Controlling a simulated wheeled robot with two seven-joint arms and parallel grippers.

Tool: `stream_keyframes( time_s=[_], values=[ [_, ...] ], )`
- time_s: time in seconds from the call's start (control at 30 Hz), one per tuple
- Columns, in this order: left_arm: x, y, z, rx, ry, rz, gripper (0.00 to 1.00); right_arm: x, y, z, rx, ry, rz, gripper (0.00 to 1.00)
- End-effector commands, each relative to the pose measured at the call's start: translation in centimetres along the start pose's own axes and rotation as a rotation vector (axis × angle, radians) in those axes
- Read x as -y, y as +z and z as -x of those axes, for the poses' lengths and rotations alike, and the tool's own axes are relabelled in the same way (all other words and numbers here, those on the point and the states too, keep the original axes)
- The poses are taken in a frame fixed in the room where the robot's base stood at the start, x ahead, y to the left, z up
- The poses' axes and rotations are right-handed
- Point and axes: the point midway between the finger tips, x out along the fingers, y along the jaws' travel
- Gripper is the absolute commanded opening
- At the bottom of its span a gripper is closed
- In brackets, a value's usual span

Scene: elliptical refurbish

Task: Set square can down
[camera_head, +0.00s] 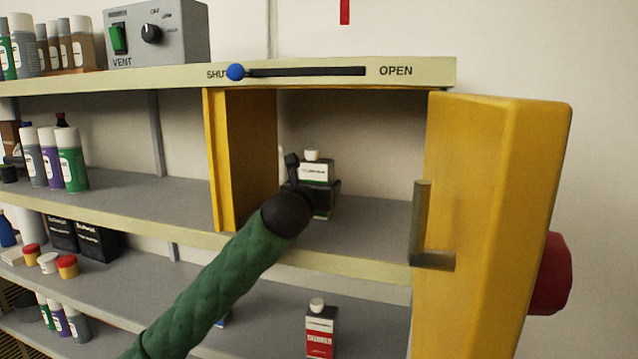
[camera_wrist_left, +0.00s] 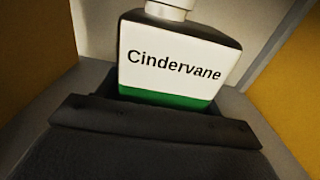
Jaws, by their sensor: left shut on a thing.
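The square can (camera_head: 315,173) is black, white and green with a white cap. In the head view it is inside the yellow cabinet on the middle shelf (camera_head: 365,225). My left gripper (camera_head: 313,187) reaches in from the left and is shut on the can. In the left wrist view the can (camera_wrist_left: 172,62) fills the upper middle, its label reading "Cindervane", tilted slightly in the picture. The dark gripper (camera_wrist_left: 155,115) covers its lower part. The can's base is hidden, so I cannot tell whether it touches the shelf. My right gripper is not in view.
The yellow cabinet door (camera_head: 490,200) stands open at the right, with a grey handle (camera_head: 425,230). A yellow side panel (camera_head: 240,155) bounds the left. A white-and-red can (camera_head: 321,330) stands on the shelf below. Free shelf lies right of the gripper.

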Motion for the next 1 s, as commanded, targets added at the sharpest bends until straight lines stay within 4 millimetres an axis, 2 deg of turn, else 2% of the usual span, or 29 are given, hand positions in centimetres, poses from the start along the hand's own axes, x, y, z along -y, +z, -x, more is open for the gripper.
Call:
stream_keyframes(
  time_s=[0.3,0.33,0.43,0.8,1.0],
  values=[
    [-0.1,-0.1,0.0,0.001,0.001,0.0,0.27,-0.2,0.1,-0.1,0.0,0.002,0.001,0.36],
    [-0.1,-0.2,0.0,0.0,0.001,0.0,0.67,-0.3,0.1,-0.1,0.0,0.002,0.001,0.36],
    [0.0,-0.2,0.0,0.0,0.001,0.001,0.87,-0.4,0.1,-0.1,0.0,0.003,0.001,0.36],
    [0.0,-0.1,0.1,0.0,0.0,0.0,0.87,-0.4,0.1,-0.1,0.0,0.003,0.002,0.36],
    [-0.1,-0.5,2.2,0.001,0.001,-0.001,0.87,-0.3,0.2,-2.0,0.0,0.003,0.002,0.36]
  ],
)
